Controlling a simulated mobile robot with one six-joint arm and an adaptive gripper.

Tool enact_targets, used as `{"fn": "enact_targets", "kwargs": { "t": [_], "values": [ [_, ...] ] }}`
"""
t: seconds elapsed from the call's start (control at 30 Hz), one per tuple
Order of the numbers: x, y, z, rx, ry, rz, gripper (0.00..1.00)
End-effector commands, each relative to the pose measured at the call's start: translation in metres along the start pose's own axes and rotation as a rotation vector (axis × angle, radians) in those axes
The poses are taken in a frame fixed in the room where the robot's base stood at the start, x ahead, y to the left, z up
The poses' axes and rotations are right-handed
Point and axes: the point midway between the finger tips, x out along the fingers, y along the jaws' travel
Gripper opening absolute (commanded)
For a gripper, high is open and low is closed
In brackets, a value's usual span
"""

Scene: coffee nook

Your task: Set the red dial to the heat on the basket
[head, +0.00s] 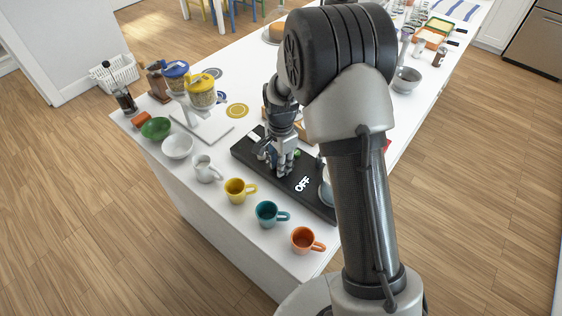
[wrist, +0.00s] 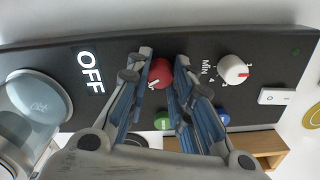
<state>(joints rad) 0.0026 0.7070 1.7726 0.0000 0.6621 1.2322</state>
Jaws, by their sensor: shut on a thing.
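The red dial (wrist: 160,72) sits on a black control panel (wrist: 260,50) in the wrist view. A pale mark shows at its lower left edge; the number it points to cannot be read. My gripper (wrist: 164,62) is shut on the red dial, one finger on each side. The panel carries a white OFF display (wrist: 90,72). In the head view my gripper (head: 281,170) reaches down onto the panel and hides the red dial. A white basket (head: 117,75) stands at the far left; no heat marking on it is legible.
A white numbered dial (wrist: 233,69), a white switch (wrist: 277,97), a green button (wrist: 162,121) and a blue button (wrist: 222,117) are close by. A yellow mug (head: 237,190), teal mug (head: 267,213) and orange mug (head: 304,240) line the counter's front.

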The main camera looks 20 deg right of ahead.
Motion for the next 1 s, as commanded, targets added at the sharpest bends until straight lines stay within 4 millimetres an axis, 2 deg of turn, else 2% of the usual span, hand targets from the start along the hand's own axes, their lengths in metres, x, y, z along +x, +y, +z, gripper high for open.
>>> {"fn": "enact_targets", "kwargs": {
  "t": [0.2,0.5,1.0],
  "values": [
    [-0.0004,-0.0002,-0.0001,0.193,0.000,-0.001,0.00],
    [-0.0001,-0.0001,-0.0001,0.395,0.000,0.000,0.00],
    [0.0001,-0.0001,-0.0001,0.510,0.000,0.000,0.00]
  ]
}}
